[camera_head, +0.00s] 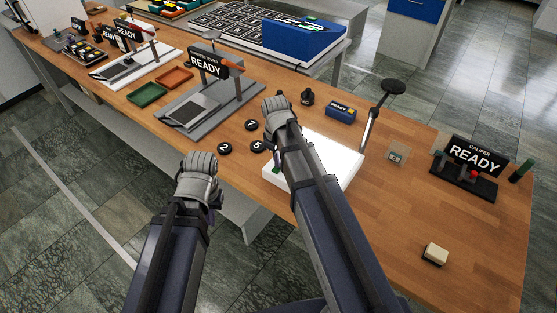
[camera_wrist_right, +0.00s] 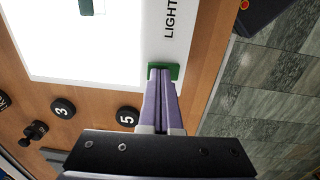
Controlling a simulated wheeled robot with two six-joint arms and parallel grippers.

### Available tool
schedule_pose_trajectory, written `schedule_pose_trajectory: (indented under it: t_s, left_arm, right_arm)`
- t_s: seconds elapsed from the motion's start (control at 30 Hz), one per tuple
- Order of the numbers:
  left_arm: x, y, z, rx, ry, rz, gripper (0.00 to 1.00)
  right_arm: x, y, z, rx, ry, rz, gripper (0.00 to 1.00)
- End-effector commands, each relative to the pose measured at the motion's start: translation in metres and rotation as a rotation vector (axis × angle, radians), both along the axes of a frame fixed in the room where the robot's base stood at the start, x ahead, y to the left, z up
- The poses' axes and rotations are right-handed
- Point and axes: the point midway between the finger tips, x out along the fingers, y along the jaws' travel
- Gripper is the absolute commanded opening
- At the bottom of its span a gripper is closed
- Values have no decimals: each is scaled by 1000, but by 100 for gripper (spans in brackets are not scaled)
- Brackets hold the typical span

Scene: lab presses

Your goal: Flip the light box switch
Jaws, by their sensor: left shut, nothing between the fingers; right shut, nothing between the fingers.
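The white light box (camera_head: 345,163) stands on the wooden bench, partly hidden behind my right arm. In the right wrist view its bright panel (camera_wrist_right: 75,45) and a "LIGHT" label (camera_wrist_right: 172,20) show. A small green switch (camera_wrist_right: 174,68) sits on its edge beside the label. My right gripper (camera_wrist_right: 163,74) is shut and empty, its fingertips right at the switch; I cannot tell whether they press on it. My right gripper's hand (camera_head: 281,108) shows in the head view, over the box's left side. My left gripper (camera_head: 200,172) is shut and empty, near the bench's front edge.
Black numbered discs (camera_head: 224,149) lie left of the box. A magnifier-like stand (camera_head: 376,115) rises behind it. A caliper station (camera_head: 466,180) is at the right, a cream block (camera_head: 435,253) at the front right. A grey press (camera_head: 202,98) stands further left. Bench between box and block is clear.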

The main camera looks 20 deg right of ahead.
Motion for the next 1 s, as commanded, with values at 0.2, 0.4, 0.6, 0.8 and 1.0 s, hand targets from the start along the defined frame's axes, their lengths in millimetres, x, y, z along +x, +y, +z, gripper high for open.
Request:
schedule_pose_trajectory:
  t_s: [0.2,0.4,0.6,0.8,1.0]
  left_arm:
    - [0,0,20,0,0,0,0]
    - [0,0,48,0,0,-1,0]
    - [0,0,78,0,0,-2,0]
    - [0,0,108,-1,0,0,0]
    - [0,0,132,-2,0,7,0]
  right_arm:
    - [-1,3,20,0,0,0,0]
    - [-3,8,48,-1,0,-1,0]
    - [-5,11,78,-1,0,-1,0]
    - [-8,14,108,-1,0,-2,0]
    - [-9,16,132,-1,0,-2,0]
